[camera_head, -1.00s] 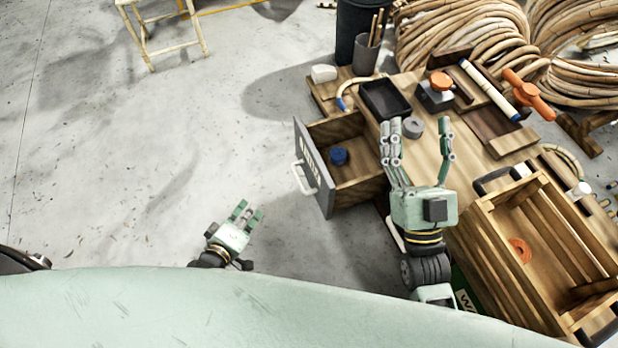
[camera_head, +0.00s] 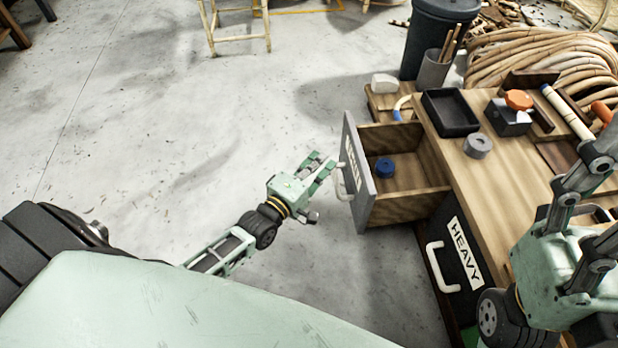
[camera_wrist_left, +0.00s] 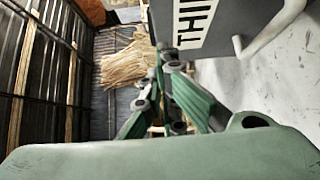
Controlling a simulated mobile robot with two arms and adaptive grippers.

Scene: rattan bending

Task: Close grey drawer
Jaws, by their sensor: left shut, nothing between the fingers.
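The grey-fronted drawer (camera_head: 361,172) stands pulled out from the left side of the wooden workbench. It has a white handle (camera_head: 341,182) and a label. A blue round item (camera_head: 385,168) lies inside. My left gripper (camera_head: 324,165) is shut and empty, its fingertips close to the drawer front near the handle; I cannot tell whether they touch. In the left wrist view, the drawer front (camera_wrist_left: 215,25) and part of its handle (camera_wrist_left: 265,32) show just beyond the fingers (camera_wrist_left: 165,95). My right gripper (camera_head: 604,198) is over the workbench at the right, fingers spread, partly cut off.
The workbench top (camera_head: 445,125) holds a black tray (camera_head: 450,112), a grey ring (camera_head: 478,145) and a dark block with an orange knob (camera_head: 517,103). The floor left of the drawer is clear.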

